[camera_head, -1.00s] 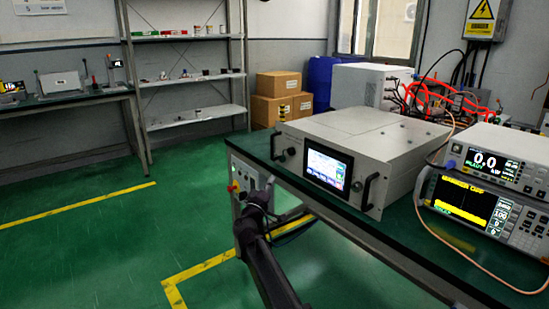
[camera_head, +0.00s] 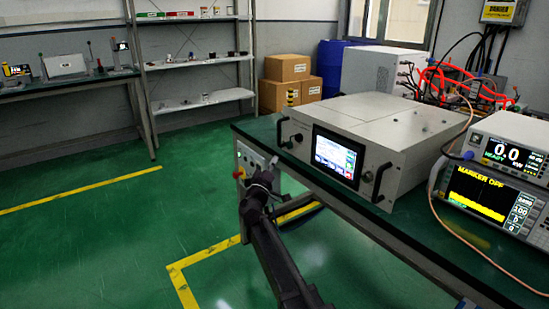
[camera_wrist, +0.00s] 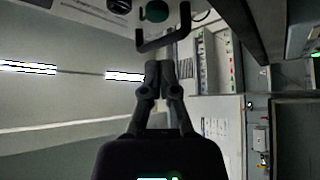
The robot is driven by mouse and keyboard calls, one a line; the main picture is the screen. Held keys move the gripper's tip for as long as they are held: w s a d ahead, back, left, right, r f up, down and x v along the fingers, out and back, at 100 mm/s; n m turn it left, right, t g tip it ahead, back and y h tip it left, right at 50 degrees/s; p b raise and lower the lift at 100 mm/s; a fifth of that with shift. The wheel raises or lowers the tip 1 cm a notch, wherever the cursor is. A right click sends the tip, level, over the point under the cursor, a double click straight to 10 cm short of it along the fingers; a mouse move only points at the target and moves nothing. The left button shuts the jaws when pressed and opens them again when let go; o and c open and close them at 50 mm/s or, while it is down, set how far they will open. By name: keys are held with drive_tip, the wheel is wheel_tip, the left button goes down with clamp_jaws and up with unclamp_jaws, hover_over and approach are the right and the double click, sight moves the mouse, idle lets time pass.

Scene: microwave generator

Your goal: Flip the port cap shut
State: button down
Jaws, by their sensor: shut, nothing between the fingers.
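The pale generator (camera_head: 390,115) stands on the green bench, with a lit screen (camera_head: 335,155) on its front. A small dark round part (camera_head: 298,138) shows on the panel near its left handle. In the wrist view, a dark green round part (camera_wrist: 153,10) sits at the top edge, behind a black handle (camera_wrist: 163,42). I cannot tell for sure which part is the port cap or whether it stands open. My gripper (camera_wrist: 159,67) is shut and empty, with its fingertips just below the handle in the picture.
Meters (camera_head: 500,175) with a looping cable stand at the right of the bench. A grey box (camera_head: 383,72) with red hoses is behind the generator. Cartons (camera_head: 287,68) stand by the shelf. The green floor (camera_head: 100,240) at left is clear.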

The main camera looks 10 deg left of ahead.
sight(289, 145)
drive_tip(key=p+x, duration=0.3)
drive_tip(key=x, duration=0.6)
drive_tip(key=shift+p, duration=0.3)
drive_tip(key=shift+s+d+n+g+y+p, duration=0.15)
drive_tip(key=shift+n+g+y+p, duration=0.15)
drive_tip(key=shift+n+y+p, duration=0.55)
